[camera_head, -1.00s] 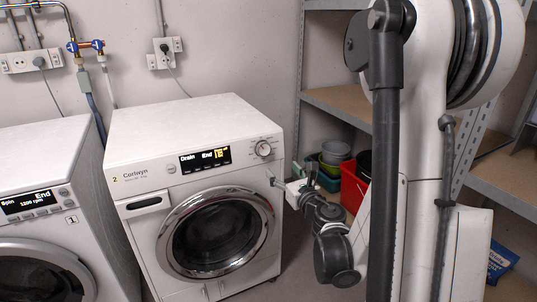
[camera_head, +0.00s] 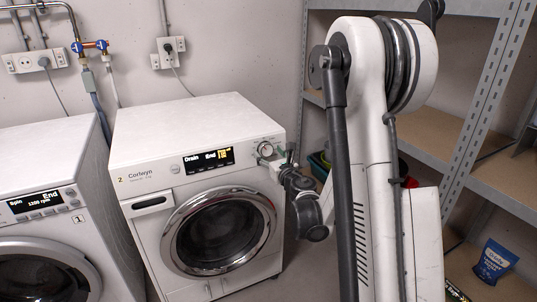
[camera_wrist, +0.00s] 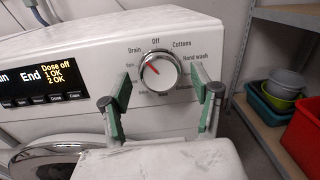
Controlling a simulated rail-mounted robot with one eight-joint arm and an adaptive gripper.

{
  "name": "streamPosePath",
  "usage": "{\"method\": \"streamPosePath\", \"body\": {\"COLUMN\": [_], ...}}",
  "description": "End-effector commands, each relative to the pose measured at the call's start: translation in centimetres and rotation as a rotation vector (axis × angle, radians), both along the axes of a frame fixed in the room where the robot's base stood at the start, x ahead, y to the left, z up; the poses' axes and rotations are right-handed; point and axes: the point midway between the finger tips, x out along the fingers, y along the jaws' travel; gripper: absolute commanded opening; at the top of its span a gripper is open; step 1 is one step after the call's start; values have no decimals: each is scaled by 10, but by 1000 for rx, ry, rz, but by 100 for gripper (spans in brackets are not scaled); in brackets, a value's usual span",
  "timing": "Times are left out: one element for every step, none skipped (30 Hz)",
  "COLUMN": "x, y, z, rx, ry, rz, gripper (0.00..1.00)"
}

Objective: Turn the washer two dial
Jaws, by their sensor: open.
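Washer two (camera_head: 146,150), a white front-loader marked "2" and "Corlwyn", stands in the middle of the head view. Its dial (camera_wrist: 160,72) is a round silver-white knob with a red pointer line aimed up and left, between "Drain" and the label below it. The dial also shows in the head view (camera_head: 265,149), at the right of the panel. My gripper (camera_wrist: 161,92) is open, with one green-padded finger to each side of the dial in the wrist view. I cannot tell whether either finger touches it. The display (camera_wrist: 45,70) reads "End".
Washer one (camera_head: 50,160) stands at the left. Metal shelving (camera_head: 475,130) is at the right, behind my arm. Green, grey and red tubs (camera_wrist: 285,90) sit right of the washer.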

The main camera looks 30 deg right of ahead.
Motion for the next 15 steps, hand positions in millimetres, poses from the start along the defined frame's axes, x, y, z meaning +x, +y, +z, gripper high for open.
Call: {"method": "streamPosePath", "body": {"x": [4, 5, 6, 7, 7, 8, 8, 8, 8, 8, 8, 8, 8, 8, 8], "y": [0, 0, 0, 0, -1, -1, -1, -1, -1, -1, -1, -1, -1, -1, -1], "z": [0, 0, 0, 0, 0, 0, 0, 0, 0, 0, 0, 0, 0, 0, 0], "rx": [0, 0, 0, 0, 0, 0, 0, 0, 0, 0, 0, 0, 0, 0, 0], "ry": [0, 0, 0, 0, 0, 0, 0, 0, 0, 0, 0, 0, 0, 0, 0], "rz": [0, 0, 0, 0, 0, 0, 0, 0, 0, 0, 0, 0, 0, 0, 0], "gripper": [60, 60, 60, 60, 60, 60, 60, 60, 60, 60, 60, 60, 56, 52, 47]}}
